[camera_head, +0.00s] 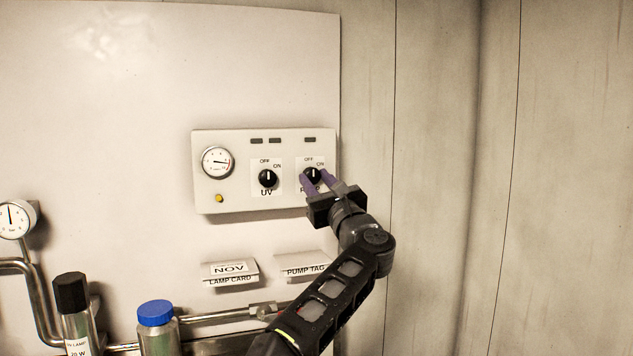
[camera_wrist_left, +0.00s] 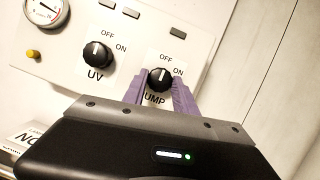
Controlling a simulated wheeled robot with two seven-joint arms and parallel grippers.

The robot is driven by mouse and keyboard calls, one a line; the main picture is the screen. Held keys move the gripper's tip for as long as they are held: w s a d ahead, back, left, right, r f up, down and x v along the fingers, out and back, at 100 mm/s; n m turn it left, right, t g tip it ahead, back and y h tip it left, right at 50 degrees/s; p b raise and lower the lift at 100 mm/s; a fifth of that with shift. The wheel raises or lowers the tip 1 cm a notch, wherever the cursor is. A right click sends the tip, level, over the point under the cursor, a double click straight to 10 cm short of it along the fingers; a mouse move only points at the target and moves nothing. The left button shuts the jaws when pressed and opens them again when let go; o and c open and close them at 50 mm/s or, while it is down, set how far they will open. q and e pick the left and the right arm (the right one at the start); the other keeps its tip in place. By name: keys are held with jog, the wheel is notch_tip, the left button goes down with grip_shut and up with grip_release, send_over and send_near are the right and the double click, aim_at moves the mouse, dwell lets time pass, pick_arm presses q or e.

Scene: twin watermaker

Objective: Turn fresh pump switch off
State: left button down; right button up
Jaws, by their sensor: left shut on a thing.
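The pump switch is a round black knob (camera_head: 313,174) with a white line, on the right of a white control panel (camera_head: 240,198). OFF and ON are printed above and right of it. In the left wrist view the pump knob (camera_wrist_left: 159,79) sits between the purple fingertips, its white line pointing roughly toward OFF. My left gripper (camera_head: 318,181) is shut on the knob, with one purple finger on each side; it also shows in the left wrist view (camera_wrist_left: 158,90). The fingers partly cover the PUMP label. My right gripper is not in view.
The similar UV knob (camera_head: 268,179) is just left of the pump knob. A gauge (camera_head: 217,162) and a yellow button (camera_head: 219,198) are farther left. Below are the lamp card (camera_head: 230,272), the pump tag (camera_head: 303,266), pipes and capped cylinders. The wall to the right is bare.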

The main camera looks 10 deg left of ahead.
pick_arm(q)
jog(key=c, duration=1)
grip_release()
jog(key=shift+s+d+f+b, duration=0.25)
jog(key=shift+s+f+b, duration=0.05)
jog(key=shift+b, duration=0.25)
jog(key=b+v, duration=0.4)
jog(key=v, duration=0.3)
jog(key=shift+r+b, duration=0.2)
jog(key=shift+b, duration=0.2)
